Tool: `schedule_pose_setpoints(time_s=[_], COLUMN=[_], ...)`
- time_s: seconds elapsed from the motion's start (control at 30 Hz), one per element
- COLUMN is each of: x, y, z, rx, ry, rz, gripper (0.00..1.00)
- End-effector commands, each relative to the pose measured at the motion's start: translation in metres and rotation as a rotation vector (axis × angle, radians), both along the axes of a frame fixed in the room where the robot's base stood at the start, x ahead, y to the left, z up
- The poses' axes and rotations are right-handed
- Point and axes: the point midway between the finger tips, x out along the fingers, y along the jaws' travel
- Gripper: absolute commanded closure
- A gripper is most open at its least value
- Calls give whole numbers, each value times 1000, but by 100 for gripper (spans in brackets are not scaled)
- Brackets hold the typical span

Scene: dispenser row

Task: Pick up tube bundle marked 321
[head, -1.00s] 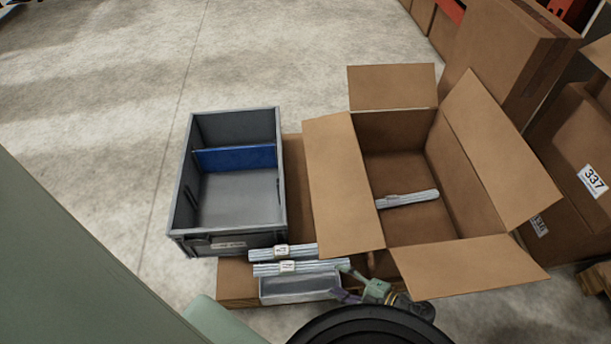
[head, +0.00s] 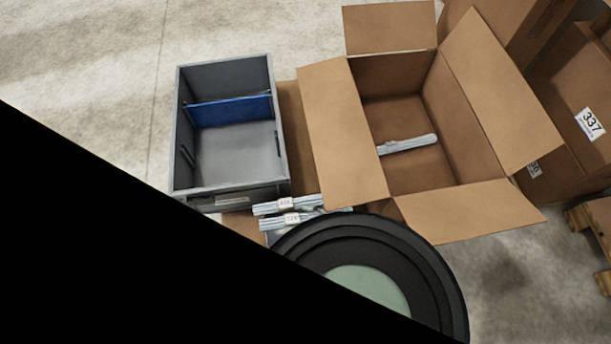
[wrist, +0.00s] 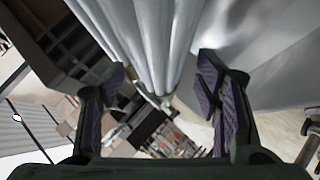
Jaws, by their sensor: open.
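Two bundles of pale tubes with white label bands lie at the bottom of the head view: a rear bundle (head: 287,205) and a front bundle (head: 292,220). Their label numbers are too small to read surely, so I cannot tell which is 321. In the wrist view, pale tubes (wrist: 150,40) run close between and beyond the fingers of my gripper (wrist: 162,72). The gripper is open, with a finger on each side of the tubes. In the head view my gripper is hidden behind my own arm.
A grey bin (head: 182,130) with a blue divider (head: 230,110) stands at the left. An open cardboard box (head: 345,135) stands at the right, with another tube bundle (head: 407,144) inside. A carton labelled 337 (head: 560,130) is at far right. Concrete floor is clear at upper left.

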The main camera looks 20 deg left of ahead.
Motion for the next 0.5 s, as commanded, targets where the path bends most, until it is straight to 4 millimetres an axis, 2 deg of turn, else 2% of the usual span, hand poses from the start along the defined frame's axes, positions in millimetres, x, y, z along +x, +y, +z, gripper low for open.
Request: schedule_pose_setpoints(time_s=[0.1,0.3,0.5], x=[0,0,0], y=[6,7,6], z=[-4,-4,-4], rx=[-1,-1,-1], ry=[0,0,0], rz=[-1,-1,-1], gripper=[42,42,55])
